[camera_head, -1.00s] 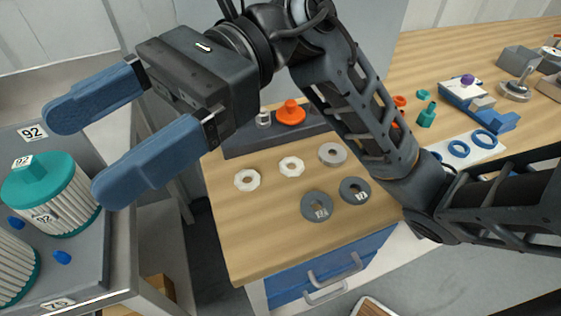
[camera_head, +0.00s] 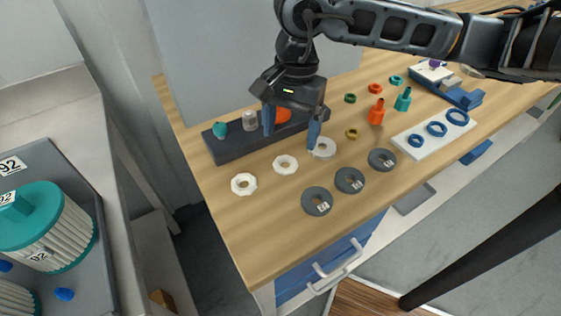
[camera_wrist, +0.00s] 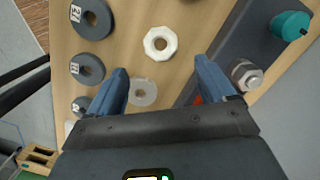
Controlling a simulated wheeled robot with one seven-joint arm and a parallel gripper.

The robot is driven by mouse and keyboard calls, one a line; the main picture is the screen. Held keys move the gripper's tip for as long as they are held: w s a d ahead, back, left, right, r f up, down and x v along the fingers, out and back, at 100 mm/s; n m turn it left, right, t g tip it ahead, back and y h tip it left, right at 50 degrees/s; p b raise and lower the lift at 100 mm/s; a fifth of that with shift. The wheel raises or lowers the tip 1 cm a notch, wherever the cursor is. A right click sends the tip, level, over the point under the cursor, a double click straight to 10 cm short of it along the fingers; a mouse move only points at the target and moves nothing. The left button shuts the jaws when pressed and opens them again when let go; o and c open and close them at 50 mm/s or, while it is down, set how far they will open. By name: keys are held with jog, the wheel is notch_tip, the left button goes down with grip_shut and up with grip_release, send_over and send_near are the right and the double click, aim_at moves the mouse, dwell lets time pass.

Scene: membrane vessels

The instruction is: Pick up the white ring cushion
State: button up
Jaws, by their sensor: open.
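Three pale rings lie in a row on the wooden table: a white, many-sided ring (camera_head: 236,184), a second white, many-sided ring (camera_head: 278,166), and a rounder, greyer-white ring (camera_head: 330,151). In the head view my gripper (camera_head: 291,140) is open and points down above the table, near the second and third rings. In the wrist view a white many-sided ring (camera_wrist: 149,42) lies just beyond my open fingers (camera_wrist: 160,66). The greyish-white ring (camera_wrist: 149,99) shows between the fingers, closer to the left one. Nothing is held.
A dark rack (camera_head: 232,150) with a teal part, a metal part and an orange part stands behind the rings. Several dark grey labelled rings (camera_head: 317,212) lie in front. A white plate (camera_head: 408,150) with blue rings lies to the right. Teal-capped filters (camera_head: 30,262) stand at left.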

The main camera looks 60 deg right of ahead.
aim_at(286, 166)
jog(key=shift+w+a+f+p, duration=0.1)
jog(key=shift+a+f+p, duration=0.15)
jog(key=shift+f, duration=0.8)
jog(key=shift+s+a+f+p, duration=0.1)
jog(key=shift+a+f+p, duration=0.15)
jog(key=shift+f, duration=0.8)
jog(key=shift+w+a+f+p, duration=0.15)
jog(key=shift+f+p, duration=0.1)
jog(key=shift+f, duration=0.8)
jog(key=c, duration=1.1)
jog(key=shift+r, duration=0.1)
jog(key=shift+r, duration=0.8)
notch_tip(286, 166, up, 2)
jog(key=shift+r+b, duration=0.2)
jog(key=shift+b, duration=0.35)
jog(key=s+d+r+b, duration=0.2)
jog(key=s+d+r, duration=0.6)
jog(key=r, duration=0.3)
jog(key=shift+s, duration=0.25)
